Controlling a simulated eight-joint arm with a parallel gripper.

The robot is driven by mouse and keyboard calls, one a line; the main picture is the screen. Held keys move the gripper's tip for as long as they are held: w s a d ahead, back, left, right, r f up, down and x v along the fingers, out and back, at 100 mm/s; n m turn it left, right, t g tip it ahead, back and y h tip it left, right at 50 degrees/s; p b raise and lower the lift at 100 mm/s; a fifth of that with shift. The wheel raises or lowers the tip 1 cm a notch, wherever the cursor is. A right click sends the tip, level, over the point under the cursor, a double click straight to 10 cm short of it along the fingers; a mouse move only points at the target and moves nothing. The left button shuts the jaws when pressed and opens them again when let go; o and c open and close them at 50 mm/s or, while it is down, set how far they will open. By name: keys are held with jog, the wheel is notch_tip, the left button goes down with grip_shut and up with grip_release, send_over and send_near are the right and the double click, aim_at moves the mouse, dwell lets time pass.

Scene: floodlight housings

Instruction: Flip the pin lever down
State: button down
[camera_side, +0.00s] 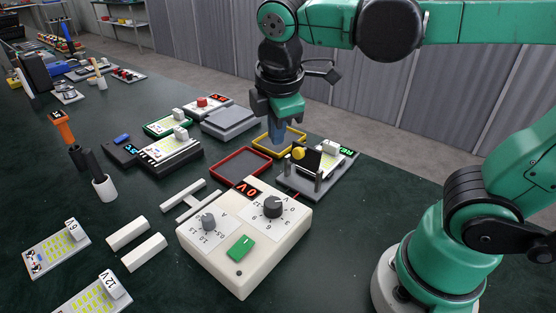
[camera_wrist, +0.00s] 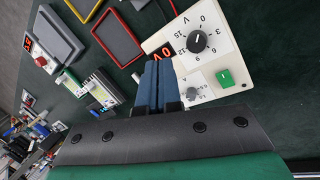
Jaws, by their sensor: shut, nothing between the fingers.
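The test fixture (camera_side: 288,184) is a grey base in the side view, right of centre. Its dark lever plate (camera_side: 309,160) stands raised with a yellow knob (camera_side: 299,153) on its face. A light board (camera_side: 327,162) with a green-lettered display (camera_side: 347,151) is at the fixture's rear. My gripper (camera_side: 278,141) is shut and empty, its blue fingers pointing down just left of and above the knob, apparently not touching it. The fingers (camera_wrist: 157,82) also show closed together in the wrist view, where I cannot make out the fixture.
A white power supply (camera_side: 240,270) with two dials and a green switch (camera_wrist: 226,78) stands in front. A red-rimmed tray (camera_side: 241,166) and a yellow-rimmed tray (camera_side: 262,148) lie left of the fixture. A grey box (camera_side: 230,122) is behind. Dark tabletop is clear at the front right.

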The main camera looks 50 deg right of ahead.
aim_at(294, 146)
jog(key=r+n, duration=0.1)
jog(key=n, duration=0.1)
jog(key=r+n+g+h, duration=0.1)
jog(key=n, duration=0.1)
jog(key=a+r+n+h, duration=0.1)
jog(key=n, duration=0.1)
jog(key=shift+w+g, duration=0.3)
jog(key=shift+g, duration=0.1)
jog(key=shift+f, duration=0.15)
jog(key=x, duration=0.9)
jog(key=shift+d, duration=0.1)
jog(key=shift+w+d+f, duration=0.1)
jog(key=shift+d+f, duration=0.25)
jog(key=shift+d, duration=0.3)
jog(key=shift+w+d+f, duration=0.1)
jog(key=shift+d+f, duration=0.25)
jog(key=shift+d, duration=0.35)
jog(key=shift+w+d+f, duration=0.1)
jog(key=shift+d+f, duration=0.25)
jog(key=shift+d, duration=0.3)
jog(key=shift+d+r, duration=0.15)
jog(key=shift+d, duration=0.05)
